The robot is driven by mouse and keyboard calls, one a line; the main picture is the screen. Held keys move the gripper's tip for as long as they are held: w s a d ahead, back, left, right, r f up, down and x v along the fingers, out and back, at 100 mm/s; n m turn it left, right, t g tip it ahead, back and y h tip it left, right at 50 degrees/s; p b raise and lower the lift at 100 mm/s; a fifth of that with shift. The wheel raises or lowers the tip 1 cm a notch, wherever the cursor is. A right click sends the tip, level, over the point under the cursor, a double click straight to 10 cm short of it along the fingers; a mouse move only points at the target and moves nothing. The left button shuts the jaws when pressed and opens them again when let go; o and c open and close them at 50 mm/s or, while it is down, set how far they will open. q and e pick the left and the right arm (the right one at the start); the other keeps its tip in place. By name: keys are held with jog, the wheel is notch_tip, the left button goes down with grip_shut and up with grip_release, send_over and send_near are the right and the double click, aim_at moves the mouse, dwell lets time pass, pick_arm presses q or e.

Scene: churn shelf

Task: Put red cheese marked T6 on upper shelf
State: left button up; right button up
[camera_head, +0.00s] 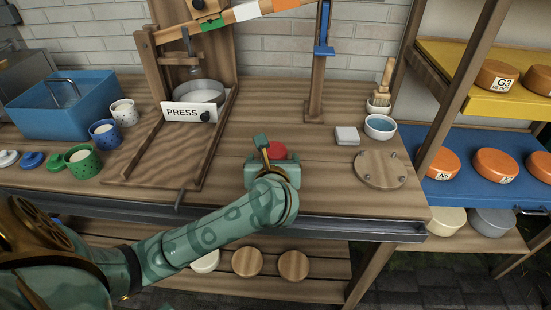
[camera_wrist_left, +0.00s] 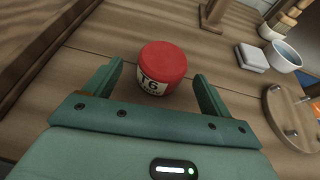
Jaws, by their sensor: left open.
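The red cheese (camera_wrist_left: 163,62) stands on the wooden bench in the left wrist view, with a white label reading T6 on its near side. In the head view the red cheese (camera_head: 276,150) shows just beyond my left gripper (camera_head: 269,152), which partly hides it. In the left wrist view my left gripper (camera_wrist_left: 158,85) is open, with one finger on each side of the cheese and gaps between. My right gripper is not in view.
A blue lower shelf (camera_head: 450,190) holds several orange cheeses. A round wooden board with pegs (camera_head: 380,169), a white block (camera_head: 347,136) and a blue-lined bowl (camera_head: 380,127) stand right of the cheese. A wooden post (camera_head: 461,95) stands before the shelves. The PRESS frame (camera_head: 187,112) is left.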

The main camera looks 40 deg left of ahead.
aim_at(274, 155)
pick_arm(q)
jog(key=x, duration=0.2)
jog(key=b+x, duration=0.1)
jog(key=x, duration=0.1)
jog(key=shift+w+d+f+b, duration=0.1)
jog(key=shift+f+b, duration=0.2)
jog(key=shift+r, duration=0.1)
jog(key=shift+c, duration=0.3)
jog(key=c, duration=1.2)
jog(key=shift+r, duration=0.15)
